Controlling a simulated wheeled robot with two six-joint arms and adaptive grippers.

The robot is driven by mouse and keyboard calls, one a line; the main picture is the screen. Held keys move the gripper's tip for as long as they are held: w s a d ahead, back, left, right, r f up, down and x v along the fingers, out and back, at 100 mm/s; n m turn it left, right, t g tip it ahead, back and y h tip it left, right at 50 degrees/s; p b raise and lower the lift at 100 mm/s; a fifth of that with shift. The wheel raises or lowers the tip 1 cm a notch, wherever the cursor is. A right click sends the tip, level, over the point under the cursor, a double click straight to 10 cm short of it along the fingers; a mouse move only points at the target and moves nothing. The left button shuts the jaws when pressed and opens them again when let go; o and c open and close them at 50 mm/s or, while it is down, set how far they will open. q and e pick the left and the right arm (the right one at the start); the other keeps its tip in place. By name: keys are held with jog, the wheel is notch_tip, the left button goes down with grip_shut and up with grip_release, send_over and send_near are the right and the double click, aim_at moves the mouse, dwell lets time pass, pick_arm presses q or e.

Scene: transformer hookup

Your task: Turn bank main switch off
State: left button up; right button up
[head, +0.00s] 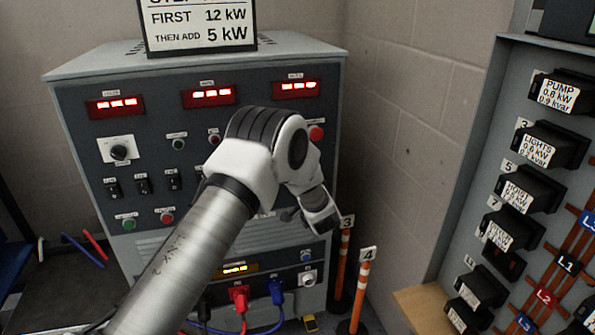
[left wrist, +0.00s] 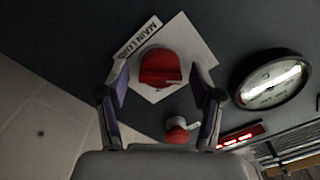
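A red rotary switch knob (left wrist: 160,68) sits on a white square plate (left wrist: 197,48) on a dark panel in the left wrist view. A tilted white label (left wrist: 137,41) beside it reads MAIN and a partly legible second word. My left gripper (left wrist: 160,75) is open, with one finger on each side of the knob. I cannot tell whether the fingers touch it. In the head view my left arm crosses in front of a grey control cabinet (head: 85,110), and I cannot make out the knob there. My right gripper is in neither view.
A red button (left wrist: 178,133), a round gauge (left wrist: 268,80) and a red display (left wrist: 240,135) are close to the knob. Orange-and-white posts (head: 341,265) stand right of the cabinet. A rack with labelled load modules (head: 545,146) is at the far right.

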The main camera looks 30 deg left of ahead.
pick_arm(q)
jog(key=v, duration=1.2)
jog(key=s+f+m+g+h+p, duration=0.2)
jog(key=s+f+h, duration=0.1)
jog(key=s+f, duration=0.55)
jog(key=s+f+m+g+h+p, duration=0.1)
jog(key=s+f+m+h+p, duration=0.15)
jog(key=s+f, duration=0.65)
jog(key=s+d+f+n+g+h, duration=0.1)
jog(key=s+d+f+g+h, duration=0.1)
jog(key=s, duration=0.5)
jog(key=s+d+f+n+g+h, duration=0.1)
jog(key=s+d+f+g+h, duration=0.2)
jog(key=s, duration=0.4)
jog(key=s+d+f+n+g+h, duration=0.2)
jog(key=s+d+f+g+h, duration=0.1)
jog(key=s, duration=0.4)
jog(key=d+f, duration=0.1)
jog(key=d, duration=0.1)
jog(key=shift+d+f+g, duration=0.35)
jog(key=shift+d+g, duration=0.05)
